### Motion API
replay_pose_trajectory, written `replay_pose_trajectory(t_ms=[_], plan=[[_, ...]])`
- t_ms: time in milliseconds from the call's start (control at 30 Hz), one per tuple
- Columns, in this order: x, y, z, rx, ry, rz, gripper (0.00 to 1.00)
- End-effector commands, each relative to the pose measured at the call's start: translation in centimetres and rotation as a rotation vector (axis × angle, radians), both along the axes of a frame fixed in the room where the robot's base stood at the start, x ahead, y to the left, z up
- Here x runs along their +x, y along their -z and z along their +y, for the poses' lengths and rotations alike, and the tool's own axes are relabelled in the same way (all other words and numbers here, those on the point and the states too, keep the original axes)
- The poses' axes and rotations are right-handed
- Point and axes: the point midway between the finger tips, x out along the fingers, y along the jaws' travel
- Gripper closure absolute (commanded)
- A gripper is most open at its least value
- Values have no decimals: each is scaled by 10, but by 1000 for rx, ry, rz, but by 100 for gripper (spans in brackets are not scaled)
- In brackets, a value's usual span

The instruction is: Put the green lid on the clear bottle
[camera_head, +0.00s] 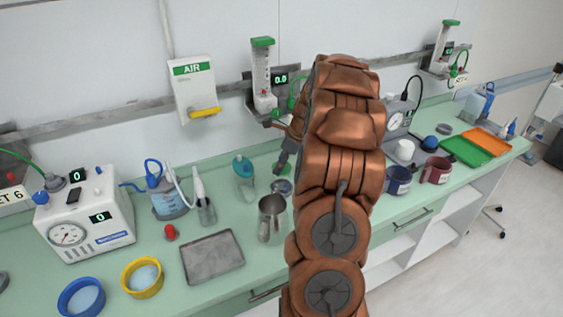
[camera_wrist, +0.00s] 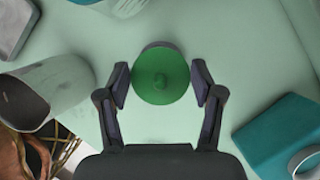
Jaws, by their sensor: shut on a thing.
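In the head view my gripper (camera_head: 285,163) is low over the counter, partly hidden by my arm. A small round grey piece (camera_head: 281,187) lies below it there. I cannot tell for certain which vessel is the clear bottle.
A steel jug (camera_head: 271,220) stands close in front of my gripper; it also shows at left in the wrist view (camera_wrist: 58,88). A grey tray (camera_head: 212,257) lies left of it. A teal block (camera_wrist: 282,135) is at lower right in the wrist view. Mugs (camera_head: 398,181) stand right of my arm.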

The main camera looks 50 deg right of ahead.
Motion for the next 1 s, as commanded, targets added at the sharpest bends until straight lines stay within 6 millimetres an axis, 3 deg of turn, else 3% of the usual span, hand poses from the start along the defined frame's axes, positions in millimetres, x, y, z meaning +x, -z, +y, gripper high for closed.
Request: replay_pose_trajectory(t_ms=[900,933,1000], plan=[[0,1,0,0,0,0,63],[0,1,0,0,0,0,33],[0,1,0,0,0,0,25]])
